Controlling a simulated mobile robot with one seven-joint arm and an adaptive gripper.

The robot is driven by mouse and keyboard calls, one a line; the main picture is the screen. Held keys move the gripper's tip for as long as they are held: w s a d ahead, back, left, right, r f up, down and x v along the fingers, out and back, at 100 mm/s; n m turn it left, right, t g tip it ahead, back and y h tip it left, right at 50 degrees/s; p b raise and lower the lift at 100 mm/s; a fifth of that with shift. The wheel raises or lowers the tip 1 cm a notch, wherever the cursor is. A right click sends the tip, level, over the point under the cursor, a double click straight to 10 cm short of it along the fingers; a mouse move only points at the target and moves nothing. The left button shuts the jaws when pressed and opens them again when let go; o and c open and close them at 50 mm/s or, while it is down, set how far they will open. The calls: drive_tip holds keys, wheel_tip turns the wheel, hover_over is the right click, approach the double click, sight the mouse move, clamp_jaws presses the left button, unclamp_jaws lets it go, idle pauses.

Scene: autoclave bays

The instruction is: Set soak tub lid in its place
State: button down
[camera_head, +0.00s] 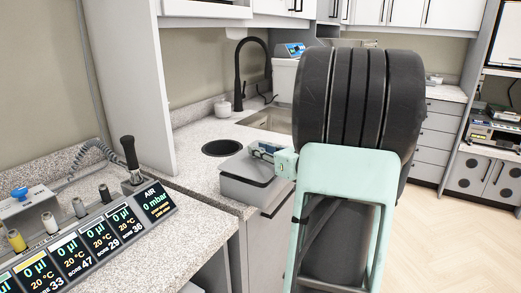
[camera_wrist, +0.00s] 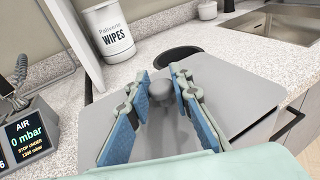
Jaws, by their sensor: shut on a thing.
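The soak tub lid (camera_wrist: 235,98) is a flat grey plate with a round grey knob (camera_wrist: 187,88) in the wrist view. My gripper (camera_wrist: 172,92) has its blue-padded fingers on both sides of the knob and is shut on it. In the head view the lid (camera_head: 240,166) lies level over the grey soak tub (camera_head: 240,190) at the counter's front edge, with a dark line between them. I cannot tell whether lid and tub touch. My gripper (camera_head: 262,152) is above the lid there, its fingers partly hidden by my arm.
A round black opening (camera_head: 222,148) is in the counter behind the tub. A sink (camera_head: 270,120) with a black tap (camera_head: 240,75) lies farther back. A wipes canister (camera_wrist: 105,30) stands left. A control panel (camera_head: 95,245) is at front left.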

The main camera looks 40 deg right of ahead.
drive_tip(key=shift+f, duration=0.35)
drive_tip(key=shift+f+b, duration=0.3)
drive_tip(key=shift+b, duration=0.25)
drive_tip(key=shift+f+b, duration=0.2)
drive_tip(key=shift+b, duration=0.1)
idle(0.6)
drive_tip(key=c, duration=1.7)
unclamp_jaws()
drive_tip(key=shift+o, duration=0.2)
drive_tip(key=s+r, duration=0.1)
drive_tip(key=s, duration=1.1)
drive_tip(key=shift+r, duration=0.4)
drive_tip(key=shift+w, duration=0.1)
